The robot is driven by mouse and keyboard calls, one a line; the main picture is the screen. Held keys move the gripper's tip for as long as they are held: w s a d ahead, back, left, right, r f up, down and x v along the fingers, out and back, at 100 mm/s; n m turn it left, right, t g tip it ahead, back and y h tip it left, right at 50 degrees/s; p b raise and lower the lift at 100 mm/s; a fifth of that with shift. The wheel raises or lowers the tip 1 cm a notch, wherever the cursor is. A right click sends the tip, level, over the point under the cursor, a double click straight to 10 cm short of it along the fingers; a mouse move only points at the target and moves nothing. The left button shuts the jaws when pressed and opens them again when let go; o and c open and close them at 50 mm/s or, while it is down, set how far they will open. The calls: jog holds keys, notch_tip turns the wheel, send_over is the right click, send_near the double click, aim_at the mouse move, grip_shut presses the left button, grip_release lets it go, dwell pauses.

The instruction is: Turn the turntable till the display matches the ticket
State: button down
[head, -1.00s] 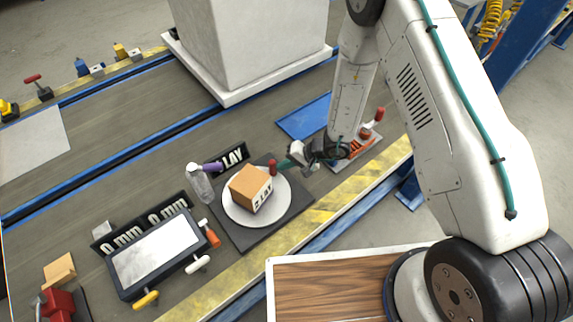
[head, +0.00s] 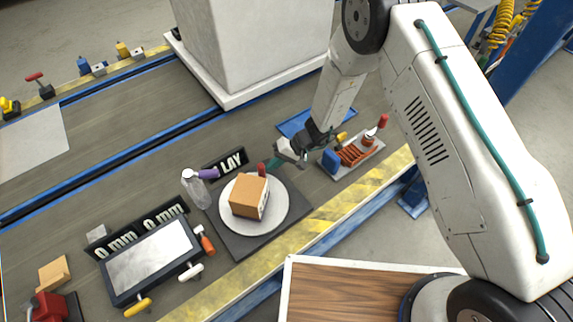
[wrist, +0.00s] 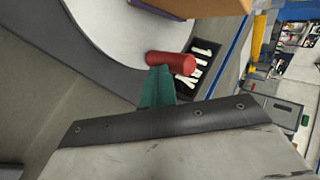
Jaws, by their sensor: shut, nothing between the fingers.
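The turntable (head: 278,213) is a white disc on a dark square base. A brown cardboard box (head: 247,194) sits on it, its printed white face turned to the right and seen at a steep slant. A red upright peg (head: 262,169) stands at the disc's far rim; it also shows in the wrist view (wrist: 172,65). My gripper (head: 274,162) is shut and empty, its teal fingertips against or very near the peg's right side.
A tablet-like panel (head: 150,262) and a "0 mm" sign (head: 172,211) are further left. A tool tray (head: 352,156) lies to the right. A white pillar (head: 250,45) stands behind.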

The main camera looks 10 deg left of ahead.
jog(key=shift+w+a+n+g+h, duration=0.2)
jog(key=shift+a+n+g, duration=0.15)
jog(key=shift+a+n, duration=0.15)
jog(key=shift+w+a+n+g+h, duration=0.1)
jog(key=shift+w+a+n+g, duration=0.05)
jog(key=shift+a+n+g, duration=0.25)
jog(key=shift+w+a, duration=0.15)
jog(key=shift+a, duration=0.5)
jog(key=shift+a, duration=0.15)
jog(key=shift+w, duration=0.1)
jog(key=shift+w+d, duration=0.2)
jog(key=shift+d, duration=0.15)
jog(key=w+f+v, duration=0.1)
jog(key=v, duration=1.1)
jog(key=shift+w+d+f, duration=0.2)
jog(key=shift+w+d, duration=0.25)
